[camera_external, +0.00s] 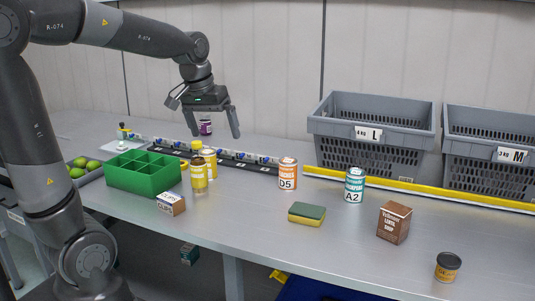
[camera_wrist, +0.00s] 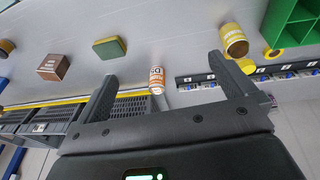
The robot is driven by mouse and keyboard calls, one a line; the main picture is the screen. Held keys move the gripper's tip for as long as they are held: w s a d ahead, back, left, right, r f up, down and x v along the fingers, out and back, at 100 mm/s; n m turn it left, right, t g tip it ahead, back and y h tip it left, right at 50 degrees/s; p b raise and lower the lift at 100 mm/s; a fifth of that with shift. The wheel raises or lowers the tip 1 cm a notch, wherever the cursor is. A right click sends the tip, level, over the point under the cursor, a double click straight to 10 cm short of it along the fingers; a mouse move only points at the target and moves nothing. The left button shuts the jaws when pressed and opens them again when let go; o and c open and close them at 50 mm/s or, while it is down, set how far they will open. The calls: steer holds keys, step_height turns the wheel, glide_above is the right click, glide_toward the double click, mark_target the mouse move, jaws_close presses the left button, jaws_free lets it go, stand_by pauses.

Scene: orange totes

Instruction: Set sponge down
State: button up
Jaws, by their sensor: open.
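The sponge (camera_external: 306,213), green on top and yellow below, lies flat on the grey table near its front middle in the external view. It also shows in the wrist view (camera_wrist: 109,47), apart from the fingers. My gripper (camera_external: 215,123) is open and empty, raised above the back of the table, to the left of the sponge and well away from it. In the wrist view its two fingers (camera_wrist: 163,85) are spread wide with nothing held between them.
An orange can D5 (camera_external: 287,174), teal can A2 (camera_external: 354,186) and brown box (camera_external: 394,222) stand around the sponge. A green divided box (camera_external: 143,181) and yellow containers (camera_external: 198,173) are left. Grey crates (camera_external: 372,151) line the back right.

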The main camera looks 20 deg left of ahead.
steer(key=s+a+f+t, duration=0.1)
steer(key=s+a, duration=0.3)
steer(key=s, duration=0.3)
steer(key=s+a+f+t+y, duration=0.1)
steer(key=s+a, duration=0.3)
steer(key=s, duration=0.2)
steer(key=shift+s+a+t, duration=0.3)
steer(key=shift+s+a, duration=0.05)
